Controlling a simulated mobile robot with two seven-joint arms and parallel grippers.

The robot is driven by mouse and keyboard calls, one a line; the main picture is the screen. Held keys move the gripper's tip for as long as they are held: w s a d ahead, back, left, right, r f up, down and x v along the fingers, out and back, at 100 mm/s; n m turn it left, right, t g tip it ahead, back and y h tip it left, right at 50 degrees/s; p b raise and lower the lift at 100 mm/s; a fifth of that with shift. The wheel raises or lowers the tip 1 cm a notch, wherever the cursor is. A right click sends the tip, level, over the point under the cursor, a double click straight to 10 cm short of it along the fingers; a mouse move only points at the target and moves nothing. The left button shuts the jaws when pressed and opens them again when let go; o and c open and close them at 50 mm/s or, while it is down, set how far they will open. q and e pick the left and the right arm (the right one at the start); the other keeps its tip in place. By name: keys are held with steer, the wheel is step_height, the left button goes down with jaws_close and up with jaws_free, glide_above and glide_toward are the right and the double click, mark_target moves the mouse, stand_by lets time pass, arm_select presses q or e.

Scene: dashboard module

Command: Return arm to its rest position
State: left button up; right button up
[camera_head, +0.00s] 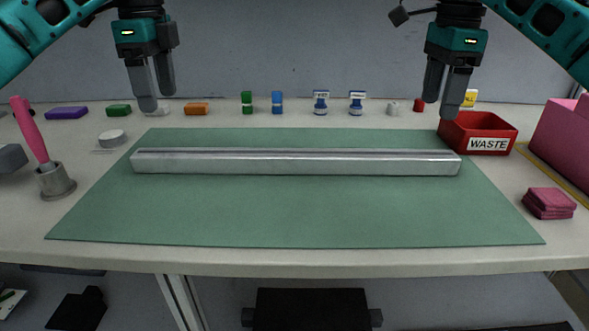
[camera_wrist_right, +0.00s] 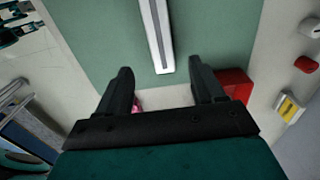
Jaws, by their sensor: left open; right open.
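My left gripper (camera_head: 156,104) hangs above the back left of the table with its fingers apart and nothing between them. My right gripper (camera_head: 438,108) hangs above the back right, near the red waste bin, also open and empty. In the right wrist view my right gripper (camera_wrist_right: 164,82) shows its two dark fingers spread. A long silver metal bar (camera_head: 296,163) lies across the green mat (camera_head: 300,215), apart from both grippers. The bar's end also shows in the right wrist view (camera_wrist_right: 156,35).
The red WASTE bin (camera_head: 478,130) stands at the right. Several small coloured items line the back. A pink-handled brush (camera_head: 30,128) stands in a metal cup (camera_head: 55,182) at the left. Folded pink cloths (camera_head: 549,202) and a pink box (camera_head: 565,145) are at the right. The mat's front is clear.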

steer(key=shift+r, duration=0.65)
